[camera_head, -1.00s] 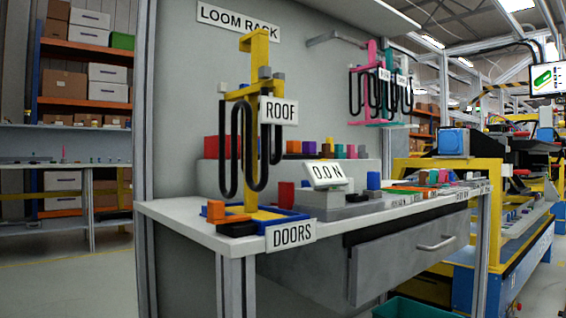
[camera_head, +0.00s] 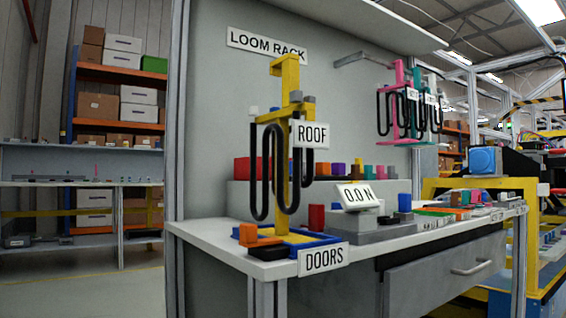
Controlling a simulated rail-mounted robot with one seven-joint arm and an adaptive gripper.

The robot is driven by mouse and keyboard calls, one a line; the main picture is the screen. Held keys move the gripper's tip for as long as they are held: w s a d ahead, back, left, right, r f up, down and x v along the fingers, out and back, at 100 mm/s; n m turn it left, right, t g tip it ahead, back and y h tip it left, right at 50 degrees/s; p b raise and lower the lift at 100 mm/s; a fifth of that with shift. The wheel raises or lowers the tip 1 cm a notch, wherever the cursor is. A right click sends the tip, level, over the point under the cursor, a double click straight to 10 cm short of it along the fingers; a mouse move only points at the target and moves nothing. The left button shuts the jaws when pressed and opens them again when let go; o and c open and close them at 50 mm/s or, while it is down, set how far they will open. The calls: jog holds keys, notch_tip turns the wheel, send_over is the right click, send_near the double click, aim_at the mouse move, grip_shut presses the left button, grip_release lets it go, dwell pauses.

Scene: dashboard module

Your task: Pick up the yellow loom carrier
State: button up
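The yellow loom carrier (camera_head: 290,78) stands upright on the near left end of the workbench. Black looped cables (camera_head: 259,180) hang from it, and a white ROOF label (camera_head: 312,134) is on its right side. Its foot sits in or on a blue-edged base (camera_head: 325,238), beside an orange block and a black piece. I cannot tell how it is seated there. My gripper is not in view.
The workbench (camera_head: 212,234) carries a DOORS sign (camera_head: 323,259), a 0.0 N display (camera_head: 355,197) and several coloured blocks. Pink and teal carriers (camera_head: 397,100) hang behind to the right. A grey panel stands behind; open floor lies left.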

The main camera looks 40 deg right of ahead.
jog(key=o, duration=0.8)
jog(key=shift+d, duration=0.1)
